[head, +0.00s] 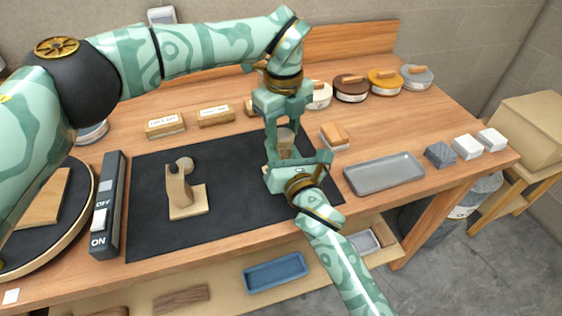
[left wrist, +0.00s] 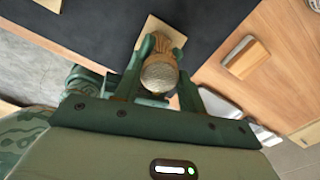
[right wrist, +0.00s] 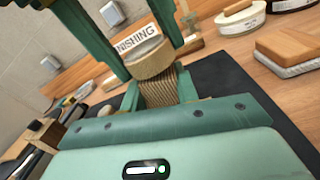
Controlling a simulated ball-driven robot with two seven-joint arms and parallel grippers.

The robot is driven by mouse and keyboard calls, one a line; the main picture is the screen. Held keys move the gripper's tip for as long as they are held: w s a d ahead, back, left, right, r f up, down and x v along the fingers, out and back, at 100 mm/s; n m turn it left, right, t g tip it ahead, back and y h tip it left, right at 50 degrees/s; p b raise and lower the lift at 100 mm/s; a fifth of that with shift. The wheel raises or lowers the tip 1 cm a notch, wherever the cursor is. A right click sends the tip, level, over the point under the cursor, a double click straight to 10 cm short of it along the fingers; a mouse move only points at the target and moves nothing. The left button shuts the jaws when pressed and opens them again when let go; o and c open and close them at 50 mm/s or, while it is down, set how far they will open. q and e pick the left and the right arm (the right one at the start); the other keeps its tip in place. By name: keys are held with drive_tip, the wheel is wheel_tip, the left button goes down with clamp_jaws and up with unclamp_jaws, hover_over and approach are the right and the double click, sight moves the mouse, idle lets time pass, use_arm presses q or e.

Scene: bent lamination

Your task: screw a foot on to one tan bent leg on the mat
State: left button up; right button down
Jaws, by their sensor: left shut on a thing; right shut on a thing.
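A tan bent leg (right wrist: 158,90) with striped layered edges stands on the black mat (head: 235,215), mostly hidden between my grippers in the head view. A round tan foot (head: 285,136) is at its top; its grey speckled face shows in the left wrist view (left wrist: 159,77). My left gripper (head: 284,138) comes down from above and is shut on the foot. My right gripper (head: 298,172) comes from the front and is shut on the leg below the foot. Whether the foot is fully seated is hidden. Another tan bent leg (head: 178,192) stands at the mat's left, with a round piece at its top.
A switch box (head: 108,205) and round turntable stand left of the mat. A grey tray (head: 384,173) and several small blocks (head: 467,147) lie right. Lidded tins (head: 351,90) and labelled wooden blocks (head: 215,116) line the back. The mat's front middle is clear.

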use_arm(q)
drive_tip(key=m, duration=0.4)
drive_tip(key=shift+m, duration=0.3)
drive_tip(key=m, duration=1.5)
drive_tip(key=shift+m, duration=0.4)
drive_tip(key=o, duration=1.2)
wheel_tip(320, 180, up, 12)
drive_tip(key=shift+f, duration=0.1)
